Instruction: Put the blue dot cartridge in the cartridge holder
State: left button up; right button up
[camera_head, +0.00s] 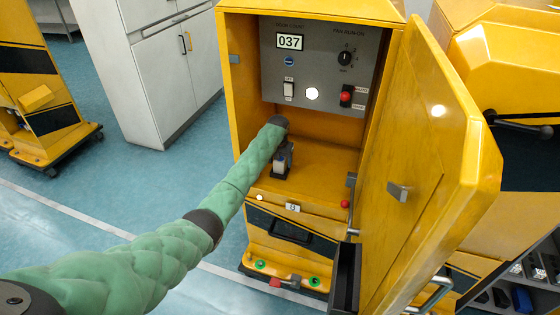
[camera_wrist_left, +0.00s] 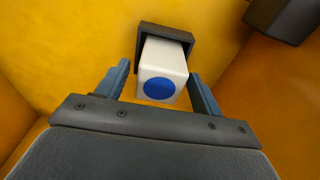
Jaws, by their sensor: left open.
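The blue dot cartridge (camera_wrist_left: 162,75) is a white block with a blue disc on the end facing the wrist camera. Its far end sits within the dark rectangular cartridge holder (camera_wrist_left: 178,32) on the yellow surface inside the cabinet. My left gripper (camera_wrist_left: 160,82) is open, with one blue finger on each side of the cartridge and a visible gap at both sides. In the head view my left gripper (camera_head: 283,157) is inside the open cabinet, above the small dark holder (camera_head: 279,174), and partly hides the cartridge. My right gripper is not in view.
The yellow cabinet (camera_head: 244,110) has its door (camera_head: 425,160) swung open to the right. A grey control panel (camera_head: 325,55) with a 037 display, switches and a knob is at its back. A dark block (camera_wrist_left: 285,18) is at the upper right of the wrist view.

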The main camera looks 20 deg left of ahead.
pick_arm(q)
jog(key=shift+r, duration=0.6)
notch_tip(320, 180, up, 10)
jog(key=s+b, duration=0.1)
jog(key=b, duration=0.3)
jog(key=s+d+f+m+t, duration=0.1)
jog(key=s+d+f, duration=0.35)
jog(key=s, duration=0.45)
jog(key=s+d+f+t+h, duration=0.1)
jog(key=s+d+f, duration=0.2)
jog(key=s+f, duration=0.4)
jog(key=s+d+f+m+t, duration=0.1)
jog(key=s+d+f, duration=0.25)
jog(key=s, duration=0.65)
jog(key=s+f+g, duration=0.1)
jog(key=s+f, duration=0.8)
jog(key=s, duration=0.4)
jog(key=s+f+g, duration=0.1)
jog(key=s+f, duration=0.8)
jog(key=s, duration=0.3)
jog(key=s+f+g, duration=0.1)
jog(key=s+f, duration=0.8)
jog(key=s, duration=0.4)
jog(key=shift+s, duration=0.35)
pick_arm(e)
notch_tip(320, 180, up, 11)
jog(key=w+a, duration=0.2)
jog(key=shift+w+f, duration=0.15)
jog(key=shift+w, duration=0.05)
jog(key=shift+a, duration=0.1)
